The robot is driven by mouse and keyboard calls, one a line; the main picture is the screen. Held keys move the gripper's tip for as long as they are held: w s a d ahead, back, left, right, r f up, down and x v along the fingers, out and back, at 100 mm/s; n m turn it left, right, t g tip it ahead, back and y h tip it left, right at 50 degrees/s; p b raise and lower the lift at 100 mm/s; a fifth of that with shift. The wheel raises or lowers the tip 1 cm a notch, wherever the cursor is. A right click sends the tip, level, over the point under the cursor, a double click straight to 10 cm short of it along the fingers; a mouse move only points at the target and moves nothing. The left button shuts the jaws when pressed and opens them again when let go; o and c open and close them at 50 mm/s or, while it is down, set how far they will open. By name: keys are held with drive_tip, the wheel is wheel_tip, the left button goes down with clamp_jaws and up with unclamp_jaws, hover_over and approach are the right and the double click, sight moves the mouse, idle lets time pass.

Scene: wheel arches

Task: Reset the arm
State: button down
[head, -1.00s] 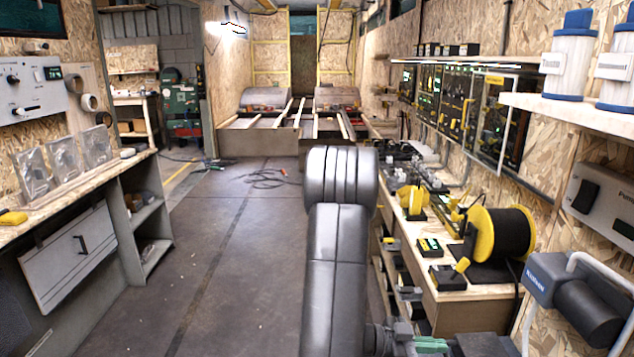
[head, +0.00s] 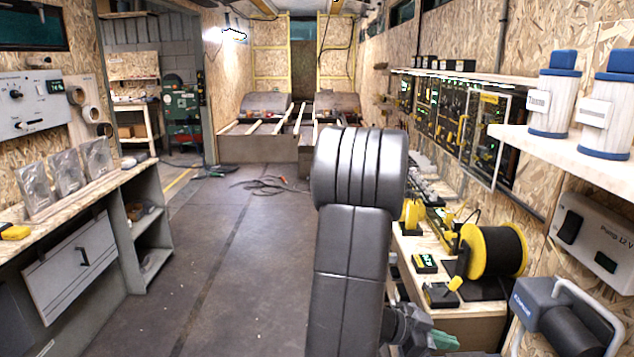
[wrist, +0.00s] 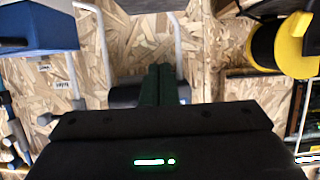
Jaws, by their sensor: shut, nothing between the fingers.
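My gripper (wrist: 160,86) shows in the wrist view as two dark green fingers pressed together, with nothing visible between them. In front of it is the wood-chip wall (wrist: 208,60), with a dark shape partly hidden behind the fingertips. In the head view my arm rises in the centre foreground. The green end of my gripper (head: 440,341) shows low at right, beside the workbench (head: 478,309). It is partly cut off from view by my own arm.
A yellow-and-black cable reel (head: 495,251) stands on the right bench. A grey-blue device with a handle (head: 562,315) is at lower right. Blue-capped canisters (head: 553,98) stand on a shelf above. A left bench (head: 90,184) runs along that side. The floor (head: 230,265) between is mostly clear.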

drive_tip(key=v, duration=0.9)
drive_tip(key=shift+r+p, duration=0.2)
drive_tip(key=shift+p, duration=0.15)
drive_tip(key=shift+r, duration=0.1)
